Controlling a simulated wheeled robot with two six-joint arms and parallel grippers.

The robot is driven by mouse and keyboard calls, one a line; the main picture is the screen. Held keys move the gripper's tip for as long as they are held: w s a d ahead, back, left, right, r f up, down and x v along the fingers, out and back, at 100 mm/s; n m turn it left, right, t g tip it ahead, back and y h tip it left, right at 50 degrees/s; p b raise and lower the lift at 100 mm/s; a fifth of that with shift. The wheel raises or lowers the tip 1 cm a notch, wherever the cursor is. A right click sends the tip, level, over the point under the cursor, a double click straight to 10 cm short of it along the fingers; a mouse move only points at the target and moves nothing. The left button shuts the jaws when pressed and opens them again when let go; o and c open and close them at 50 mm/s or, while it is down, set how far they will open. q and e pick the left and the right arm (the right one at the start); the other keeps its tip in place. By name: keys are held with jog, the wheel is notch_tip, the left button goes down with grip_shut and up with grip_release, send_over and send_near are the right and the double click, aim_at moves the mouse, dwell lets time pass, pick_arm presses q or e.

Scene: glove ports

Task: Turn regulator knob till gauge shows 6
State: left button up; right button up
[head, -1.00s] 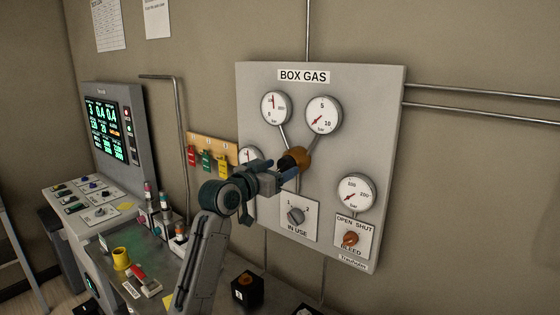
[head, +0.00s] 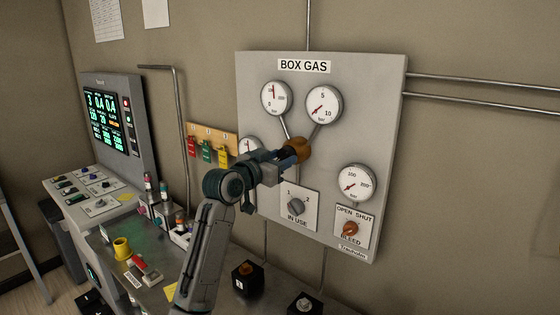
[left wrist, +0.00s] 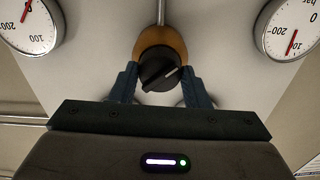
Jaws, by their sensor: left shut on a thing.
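The regulator is an orange-brown body (head: 301,151) on the grey BOX GAS panel (head: 385,120). The gauge (head: 323,104) marked 5 and 10 bar sits above right of the regulator. Its red needle points to the lower left, near the low end of the scale. My right gripper is not in view.
Another gauge (head: 275,98) is at upper left, and one more (head: 356,184) at lower right. The IN USE selector (head: 296,206) and orange BLEED knob (head: 350,229) lie below. A partly hidden gauge (head: 249,148) and hanging tags (head: 207,150) are left of my gripper.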

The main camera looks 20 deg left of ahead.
pick_arm(q)
jog(key=m+b, duration=0.3)
jog(key=shift+f+m, duration=0.25)
jog(key=shift+m, duration=0.15)
jog(key=m+b, duration=0.3)
jog(key=shift+m, duration=0.3)
jog(key=m+b, duration=0.2)
jog(key=m, duration=0.1)
jog(key=shift+m+b, duration=0.3)
jog(key=m+b, duration=0.2)
jog(key=m, duration=0.2)
jog(key=shift+m, duration=0.3)
jog(key=m+b, duration=0.2)
jog(key=m, duration=0.1)
jog(key=shift+m, duration=0.3)
jog(key=m+b, duration=0.2)
jog(key=m, duration=0.2)
jog(key=shift+m, duration=0.3)
jog(key=m+b, duration=0.1)
jog(key=m, duration=0.3)
jog(key=shift+b, duration=0.4)
jog(key=shift+r+m+b, duration=0.1)
jog(key=shift+m+b, duration=0.35)
jog(key=shift+m, duration=1.35)
